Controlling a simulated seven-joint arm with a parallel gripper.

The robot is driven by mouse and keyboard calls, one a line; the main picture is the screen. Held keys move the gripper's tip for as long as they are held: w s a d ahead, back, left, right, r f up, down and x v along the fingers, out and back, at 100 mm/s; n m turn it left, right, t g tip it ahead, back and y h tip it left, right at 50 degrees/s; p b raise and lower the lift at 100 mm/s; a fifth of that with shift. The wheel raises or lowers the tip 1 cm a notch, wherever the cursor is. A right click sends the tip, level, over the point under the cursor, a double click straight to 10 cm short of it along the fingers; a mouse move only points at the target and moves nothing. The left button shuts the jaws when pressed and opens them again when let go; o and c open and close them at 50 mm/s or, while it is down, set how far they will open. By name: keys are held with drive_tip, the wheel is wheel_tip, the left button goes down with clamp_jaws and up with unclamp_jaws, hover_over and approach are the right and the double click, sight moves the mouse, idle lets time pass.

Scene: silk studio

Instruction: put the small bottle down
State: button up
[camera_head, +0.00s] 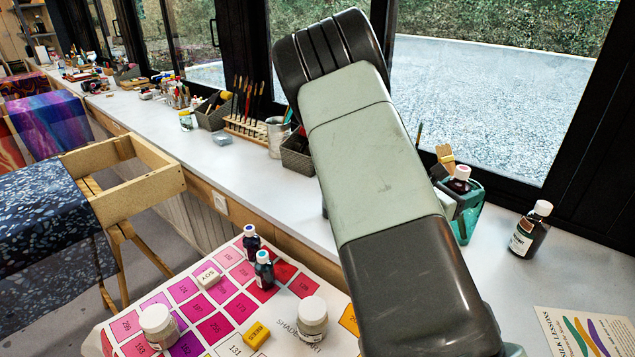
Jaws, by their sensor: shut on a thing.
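My arm crosses the middle of the view and hides what is behind it; my gripper and anything in it do not show. Another bottle with a pale cap and dark red contents (459,184) shows at a teal holder (469,222) just right of my arm. A larger dark bottle with a white cap and label (528,236) stands upright on the right of the counter. I cannot tell which is the task's bottle.
The chart (128,326) also bears two white-lidded jars (158,324) (312,314), a white block (209,278) and a yellow block (256,335). Brushes, a metal cup (277,138) and a dark basket (296,158) line the counter. A printed sheet (560,322) lies right.

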drive_tip(key=f, duration=1.5)
drive_tip(key=shift+a, duration=0.2)
drive_tip(key=o, duration=1.1)
drive_tip(key=shift+w+f, duration=0.1)
